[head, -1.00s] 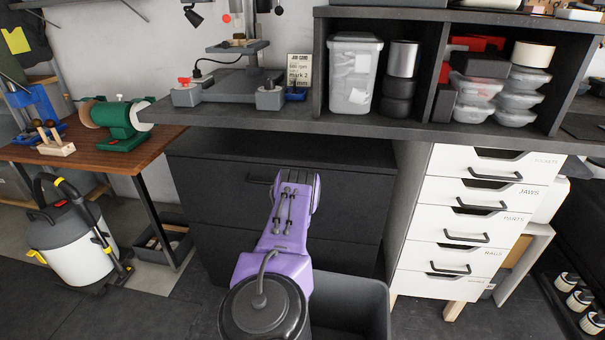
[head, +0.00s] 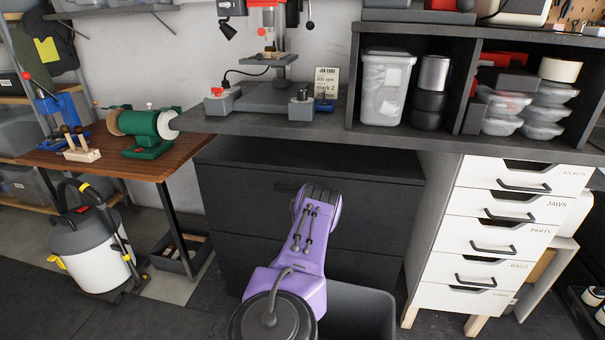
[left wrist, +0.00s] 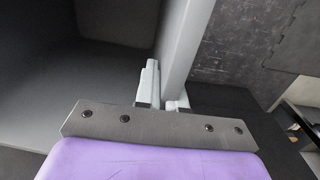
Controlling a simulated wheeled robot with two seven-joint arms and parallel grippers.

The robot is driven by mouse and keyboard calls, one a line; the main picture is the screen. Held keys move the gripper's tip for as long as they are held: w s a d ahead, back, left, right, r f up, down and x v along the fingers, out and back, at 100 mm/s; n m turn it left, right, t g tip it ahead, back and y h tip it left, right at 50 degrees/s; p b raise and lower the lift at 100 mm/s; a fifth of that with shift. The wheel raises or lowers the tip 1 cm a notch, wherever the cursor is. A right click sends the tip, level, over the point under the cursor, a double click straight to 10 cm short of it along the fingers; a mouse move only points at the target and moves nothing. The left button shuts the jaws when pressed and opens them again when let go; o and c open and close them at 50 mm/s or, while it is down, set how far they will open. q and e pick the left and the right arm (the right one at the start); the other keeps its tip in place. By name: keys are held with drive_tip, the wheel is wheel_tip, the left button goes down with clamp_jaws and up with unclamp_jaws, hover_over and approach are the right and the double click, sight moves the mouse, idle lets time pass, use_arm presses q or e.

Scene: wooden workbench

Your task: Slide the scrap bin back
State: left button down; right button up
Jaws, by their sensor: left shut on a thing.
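The scrap bin (head: 362,307) is a dark grey open-topped bin on the floor, low in the head view in front of the black drawer cabinet. The purple arm hides its left part and the frame cuts off its lower part. In the left wrist view the bin's rim (left wrist: 188,38) runs up from between the fingers of my left gripper (left wrist: 163,97). The gripper is shut on this rim, one finger on each side of the wall. In the head view the gripper is hidden behind my arm. My right gripper is not in view.
The black drawer cabinet (head: 360,212) stands under the bench top (head: 420,140). A white drawer unit (head: 490,235) stands to the right of the bin. A shop vacuum (head: 88,245) and a low floor tray (head: 178,260) are at the left. Dark floor lies between.

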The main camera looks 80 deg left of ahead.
use_arm(q)
drive_tip(key=c, duration=1.1)
unclamp_jaws()
drive_tip(key=shift+s, duration=0.25)
drive_tip(key=shift+c, duration=0.2)
drive_tip(key=shift+w, duration=0.1)
wheel_tip(320, 180, up, 11)
drive_tip(key=p, duration=0.6)
drive_tip(key=shift+s+a+f+p, duration=0.2)
drive_tip(key=shift+s+p, duration=0.1)
drive_tip(key=shift+p, duration=0.1)
